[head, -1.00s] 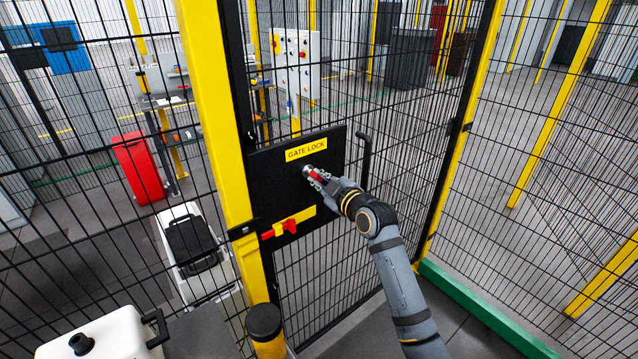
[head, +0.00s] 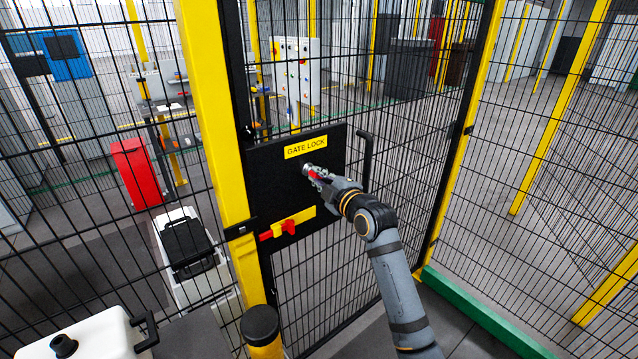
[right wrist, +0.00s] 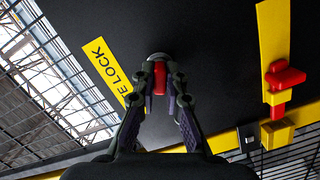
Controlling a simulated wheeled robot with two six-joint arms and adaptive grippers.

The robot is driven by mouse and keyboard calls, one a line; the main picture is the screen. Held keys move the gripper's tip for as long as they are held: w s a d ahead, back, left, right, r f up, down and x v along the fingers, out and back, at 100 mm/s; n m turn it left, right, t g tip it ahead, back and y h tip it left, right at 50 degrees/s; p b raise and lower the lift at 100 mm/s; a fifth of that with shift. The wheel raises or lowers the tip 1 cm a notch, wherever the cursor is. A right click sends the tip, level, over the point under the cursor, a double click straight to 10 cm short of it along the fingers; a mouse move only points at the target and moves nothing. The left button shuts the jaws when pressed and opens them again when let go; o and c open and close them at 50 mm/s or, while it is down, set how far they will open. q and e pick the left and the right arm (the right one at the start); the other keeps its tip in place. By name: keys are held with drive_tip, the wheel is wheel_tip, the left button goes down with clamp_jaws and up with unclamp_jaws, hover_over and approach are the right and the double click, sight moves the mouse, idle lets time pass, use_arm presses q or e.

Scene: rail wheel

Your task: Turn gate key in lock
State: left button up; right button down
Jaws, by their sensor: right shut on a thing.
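The black lock plate (head: 275,170) is mounted on the gate and carries a yellow "GATE LOCK" label (head: 306,147). My right gripper (head: 313,173) is at the plate, just below the label. In the right wrist view its fingers (right wrist: 160,88) are shut on the red key (right wrist: 160,76). The key's far end meets a round silver lock cylinder (right wrist: 157,57) on the plate. How deep the key sits and its exact turn angle are hard to tell. My left gripper is not in view.
A red and yellow latch (head: 288,226) sits low on the plate, left of my right arm. A black gate handle (head: 366,160) stands close at the right. Yellow posts and wire mesh surround the gate. A black-topped yellow bollard (head: 261,325) and white case (head: 85,335) are in front.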

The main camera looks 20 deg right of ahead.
drive_tip(key=shift+n, duration=0.4)
drive_tip(key=shift+f+n+b, duration=0.2)
drive_tip(key=shift+n+b, duration=0.4)
drive_tip(key=shift+b, duration=0.35)
drive_tip(key=shift+r+n+t+b, duration=0.1)
drive_tip(key=shift+n+t+b, duration=0.2)
drive_tip(key=shift+n+b, duration=0.5)
drive_tip(key=shift+r+n, duration=0.1)
drive_tip(key=shift+n, duration=0.2)
